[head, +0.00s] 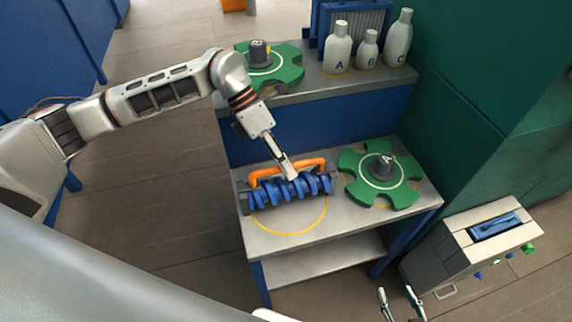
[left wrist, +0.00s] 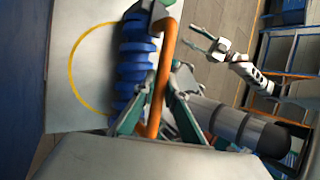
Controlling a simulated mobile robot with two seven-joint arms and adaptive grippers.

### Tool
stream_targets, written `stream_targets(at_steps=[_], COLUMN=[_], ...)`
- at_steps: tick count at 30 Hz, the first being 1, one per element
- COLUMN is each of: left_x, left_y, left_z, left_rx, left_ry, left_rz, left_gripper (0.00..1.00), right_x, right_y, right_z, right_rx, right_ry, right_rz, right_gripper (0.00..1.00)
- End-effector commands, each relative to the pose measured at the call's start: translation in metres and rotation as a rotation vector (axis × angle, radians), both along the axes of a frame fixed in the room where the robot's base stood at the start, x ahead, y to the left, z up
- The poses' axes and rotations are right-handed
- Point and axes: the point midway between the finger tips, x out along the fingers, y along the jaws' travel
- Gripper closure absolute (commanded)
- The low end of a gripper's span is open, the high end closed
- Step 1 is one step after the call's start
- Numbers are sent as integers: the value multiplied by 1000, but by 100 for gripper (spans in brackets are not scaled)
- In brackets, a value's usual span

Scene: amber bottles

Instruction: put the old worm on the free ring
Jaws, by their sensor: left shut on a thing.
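The worm (head: 289,192) is a blue ribbed screw in a grey frame with an orange handle (head: 262,174). It lies over the back part of a yellow ring (head: 288,235) on the lower shelf; I cannot tell whether it touches the shelf. My left gripper (head: 290,175) is shut on the orange handle. In the left wrist view the handle (left wrist: 166,65) runs between the fingers, with the blue worm (left wrist: 136,60) and the ring's arc (left wrist: 72,70) to its left. My right gripper (head: 402,296) is open and empty at the bottom of the head view.
A green toothed wheel (head: 352,165) with a grey hub sits right of the worm, over another yellow ring. A second green wheel (head: 290,72) and white bottles A, B and C (head: 338,50) stand on the upper shelf. A grey box (head: 455,250) stands at right.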

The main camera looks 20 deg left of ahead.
Motion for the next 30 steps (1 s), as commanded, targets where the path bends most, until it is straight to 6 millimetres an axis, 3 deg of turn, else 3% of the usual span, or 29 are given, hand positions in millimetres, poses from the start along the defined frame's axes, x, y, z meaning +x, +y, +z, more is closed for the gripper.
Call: stream_targets(at_steps=[27, 28, 30], left_x=[1, 1, 1], left_y=[0, -1, 0], left_z=[-6, -6, -6], left_rx=[-3, -3, -3], left_ry=[-3, -3, -3], left_rz=[0, 0, 0], left_gripper=[100, 86, 69], right_x=[-2, -2, -2], right_y=[0, 0, 0], right_z=[-6, -6, -6], right_rx=[-1, 0, 0], right_ry=[6, 6, 5], right_rz=[0, 0, 0], right_gripper=[60, 60, 60])
